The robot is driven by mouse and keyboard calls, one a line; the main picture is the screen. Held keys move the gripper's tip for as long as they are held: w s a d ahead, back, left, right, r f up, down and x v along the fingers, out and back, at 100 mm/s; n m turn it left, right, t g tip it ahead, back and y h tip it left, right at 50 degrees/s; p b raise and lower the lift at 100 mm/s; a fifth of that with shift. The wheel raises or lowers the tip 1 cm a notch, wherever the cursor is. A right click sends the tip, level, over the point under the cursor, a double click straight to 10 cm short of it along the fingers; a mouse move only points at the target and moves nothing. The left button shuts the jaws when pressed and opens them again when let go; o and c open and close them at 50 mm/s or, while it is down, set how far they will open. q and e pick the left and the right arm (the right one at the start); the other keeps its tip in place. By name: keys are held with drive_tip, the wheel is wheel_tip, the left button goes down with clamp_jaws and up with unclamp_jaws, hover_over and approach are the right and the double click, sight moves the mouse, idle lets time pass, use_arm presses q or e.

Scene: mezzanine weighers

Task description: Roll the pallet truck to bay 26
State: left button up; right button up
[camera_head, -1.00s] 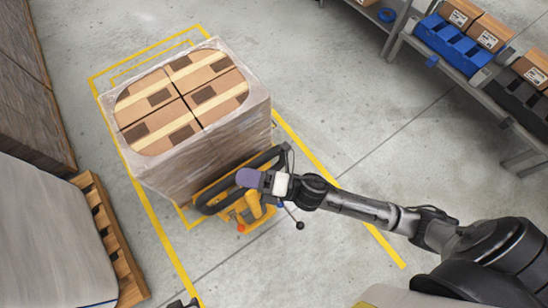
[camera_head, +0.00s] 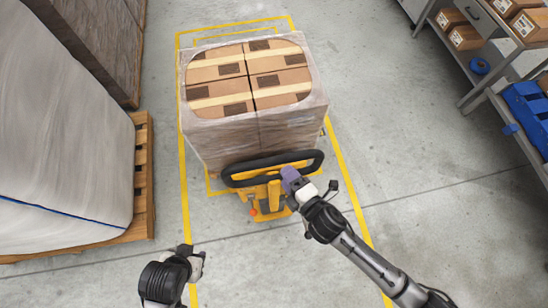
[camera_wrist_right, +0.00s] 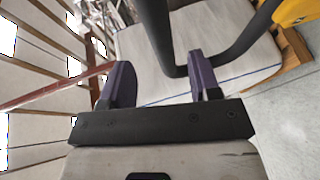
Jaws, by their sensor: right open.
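The pallet truck (camera_head: 272,190) is yellow with a black loop handle (camera_head: 238,181), under a wrapped stack of cardboard boxes (camera_head: 215,140). My right gripper (camera_head: 290,178) has purple fingers and is at the near side of the handle, toward its right end. In the right wrist view its two fingers (camera_wrist_right: 163,84) are apart, and the black handle (camera_wrist_right: 158,40) shows beyond and between them. Nothing is gripped. My left gripper (camera_head: 200,259) is low in the head view, away from the truck; its fingers are too unclear to judge. No bay number is readable.
Yellow floor lines (camera_head: 184,190) frame the truck and load. A wrapped load (camera_head: 60,130) on a wooden pallet (camera_head: 143,185) stands at the left. Shelving (camera_head: 490,84) with boxes and blue bins is at the right. Grey floor (camera_head: 440,215) lies open between truck and shelving.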

sight(274, 161)
drive_tip(key=p+x, duration=0.1)
drive_tip(key=x, duration=0.6)
drive_tip(key=shift+w+a+f, duration=0.1)
drive_tip(key=shift+w+a, duration=0.05)
drive_tip(key=shift+w, duration=0.05)
drive_tip(key=shift+c, duration=0.4)
clamp_jaws()
